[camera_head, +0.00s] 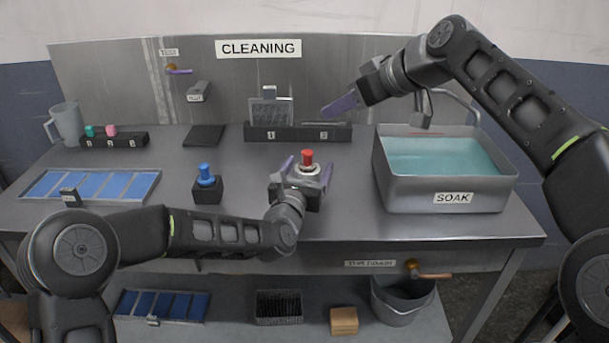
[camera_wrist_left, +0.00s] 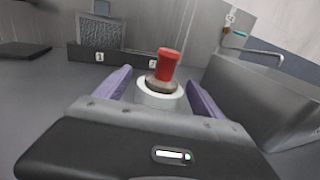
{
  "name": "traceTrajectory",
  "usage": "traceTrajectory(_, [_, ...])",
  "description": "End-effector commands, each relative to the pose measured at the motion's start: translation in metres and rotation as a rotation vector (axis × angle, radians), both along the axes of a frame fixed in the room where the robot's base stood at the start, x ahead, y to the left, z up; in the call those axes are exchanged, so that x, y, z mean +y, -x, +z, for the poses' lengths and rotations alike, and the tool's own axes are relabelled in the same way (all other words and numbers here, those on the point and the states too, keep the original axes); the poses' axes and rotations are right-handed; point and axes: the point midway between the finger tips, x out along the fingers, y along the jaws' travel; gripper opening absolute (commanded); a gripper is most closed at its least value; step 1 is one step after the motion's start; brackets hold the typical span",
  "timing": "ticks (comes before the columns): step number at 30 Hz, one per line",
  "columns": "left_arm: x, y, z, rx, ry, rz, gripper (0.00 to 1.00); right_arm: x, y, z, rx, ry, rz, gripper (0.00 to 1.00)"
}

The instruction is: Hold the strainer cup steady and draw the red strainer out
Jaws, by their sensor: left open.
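The red strainer (camera_head: 308,158) stands upright in the pale strainer cup (camera_head: 307,170) near the middle of the table. In the left wrist view the red strainer (camera_wrist_left: 167,65) rises from a brownish ring on top of the white cup (camera_wrist_left: 157,96). My left gripper (camera_head: 307,172) is open, with one purple finger on each side of the cup. The cup's lower part is hidden behind the gripper body. My right gripper (camera_head: 342,106) is raised in the air, up and right of the strainer and near the sink. Its finger gap is not clear.
A blue-topped piece on a dark block (camera_head: 207,191) stands left of my left gripper. A dark rack marked 1 and 2 (camera_head: 290,133) lies behind the cup. The SOAK sink (camera_head: 449,192) of water stands at right. Blue panels (camera_head: 91,185) lie at left.

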Motion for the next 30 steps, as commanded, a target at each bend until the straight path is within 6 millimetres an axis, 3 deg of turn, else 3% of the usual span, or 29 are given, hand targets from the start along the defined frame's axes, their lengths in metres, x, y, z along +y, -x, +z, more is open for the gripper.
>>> traceTrajectory(9, [-0.0003,-0.0019,0.0001,0.000,0.000,0.000,0.77,0.0000,0.0000,0.0001,0.000,0.000,0.000,0.36])
traceTrajectory(30, [-0.0002,-0.0017,0.0000,0.000,0.000,0.000,0.19,0.0000,0.0000,0.0000,0.000,0.000,0.000,0.36])
